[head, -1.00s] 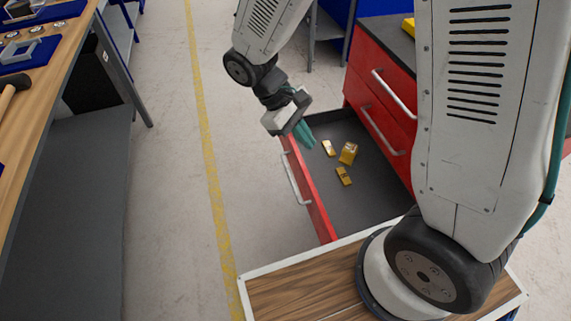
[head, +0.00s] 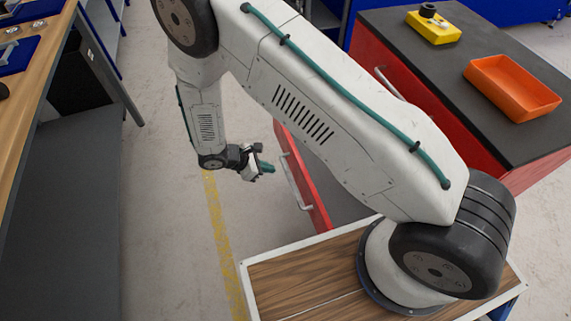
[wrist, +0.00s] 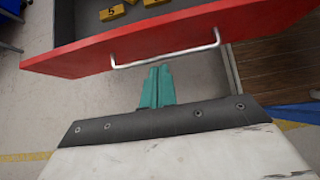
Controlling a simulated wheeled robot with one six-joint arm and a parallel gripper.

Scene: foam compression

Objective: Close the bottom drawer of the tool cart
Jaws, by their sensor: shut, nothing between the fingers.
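The tool cart (head: 440,125) is red with a dark top. Its bottom drawer (head: 306,180) stands pulled out, with a red front and a silver handle (head: 293,181). In the wrist view the drawer front (wrist: 90,57) and handle (wrist: 165,56) cross the upper part, and yellow blocks (wrist: 112,12) lie inside the drawer. My gripper (head: 266,167) is shut and empty, with teal fingers. It is outside the drawer, on the left of its front. In the wrist view the fingers (wrist: 157,84) point at the handle, close to it; contact cannot be told. My arm hides much of the drawer in the head view.
An orange tray (head: 513,88) and a yellow block with a black knob (head: 433,27) are on the cart top. A wooden workbench (head: 40,75) stands at left. The floor between bench and drawer is clear, with a yellow line (head: 222,225).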

